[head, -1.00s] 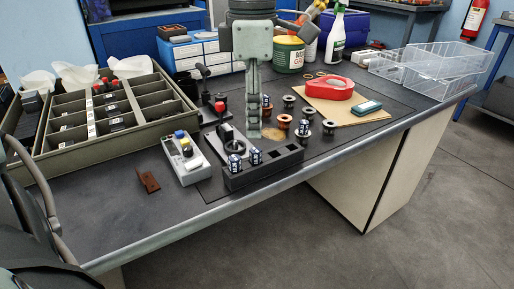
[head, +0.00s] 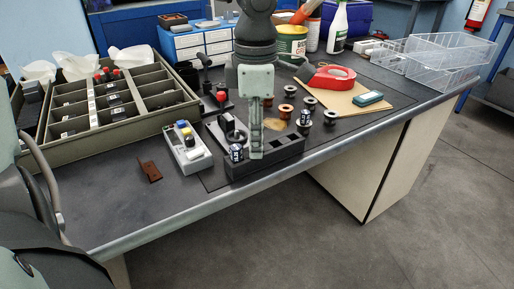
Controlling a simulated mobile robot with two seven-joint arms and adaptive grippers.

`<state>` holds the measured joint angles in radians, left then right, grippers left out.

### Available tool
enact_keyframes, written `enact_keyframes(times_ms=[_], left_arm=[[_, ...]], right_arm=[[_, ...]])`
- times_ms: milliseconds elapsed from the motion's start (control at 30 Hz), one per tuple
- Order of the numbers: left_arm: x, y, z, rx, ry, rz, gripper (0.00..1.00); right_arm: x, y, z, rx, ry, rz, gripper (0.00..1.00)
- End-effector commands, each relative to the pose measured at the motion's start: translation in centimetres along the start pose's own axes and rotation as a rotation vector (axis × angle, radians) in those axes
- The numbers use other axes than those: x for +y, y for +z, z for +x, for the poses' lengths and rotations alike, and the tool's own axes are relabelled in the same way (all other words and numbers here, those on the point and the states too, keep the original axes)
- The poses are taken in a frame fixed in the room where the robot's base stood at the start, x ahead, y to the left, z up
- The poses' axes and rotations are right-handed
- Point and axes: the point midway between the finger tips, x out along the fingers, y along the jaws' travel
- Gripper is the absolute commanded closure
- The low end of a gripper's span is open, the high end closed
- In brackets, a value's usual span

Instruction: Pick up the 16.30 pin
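My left gripper (head: 256,153) points straight down over the black block (head: 285,152) near the bench's front edge. I see it edge-on, so its finger gap does not show. One blue-and-white labelled pin (head: 236,152) stands upright in the block, just left of the fingers. The place of a second pin in the block is covered by the fingers. Another labelled pin (head: 305,117) stands among the round collars behind. The labels are too small to read, so I cannot tell which pin is 16.30. My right gripper is not in view.
A grey box with coloured buttons (head: 186,157) sits left of the block. A divided tray (head: 185,112) stands at the left. The front left of the bench is mostly clear.

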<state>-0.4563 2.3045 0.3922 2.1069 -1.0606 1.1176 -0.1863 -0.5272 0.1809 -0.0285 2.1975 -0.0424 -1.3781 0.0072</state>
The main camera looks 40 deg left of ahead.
Motion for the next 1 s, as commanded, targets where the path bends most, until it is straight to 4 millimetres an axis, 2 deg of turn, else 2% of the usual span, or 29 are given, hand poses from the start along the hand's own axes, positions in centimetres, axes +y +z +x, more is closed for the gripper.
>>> enact_keyframes(times_ms=[33,200,667,867,1000], left_arm=[[0.0,0.0,0.0,0.0,0.0,0.0,0.8],[0.0,0.0,0.0,-0.001,0.0,0.0,1.0],[0.0,0.1,-0.6,-0.002,0.001,0.0,1.0],[0.1,0.1,-3.0,-0.004,0.004,-0.001,1.0],[0.1,0.1,-6.3,-0.005,0.005,-0.001,1.0]], right_arm=[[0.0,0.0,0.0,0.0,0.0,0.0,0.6],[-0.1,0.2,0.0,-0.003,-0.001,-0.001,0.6],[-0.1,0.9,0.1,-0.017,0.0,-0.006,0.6],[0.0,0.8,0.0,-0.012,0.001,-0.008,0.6],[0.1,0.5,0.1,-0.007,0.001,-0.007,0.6]])
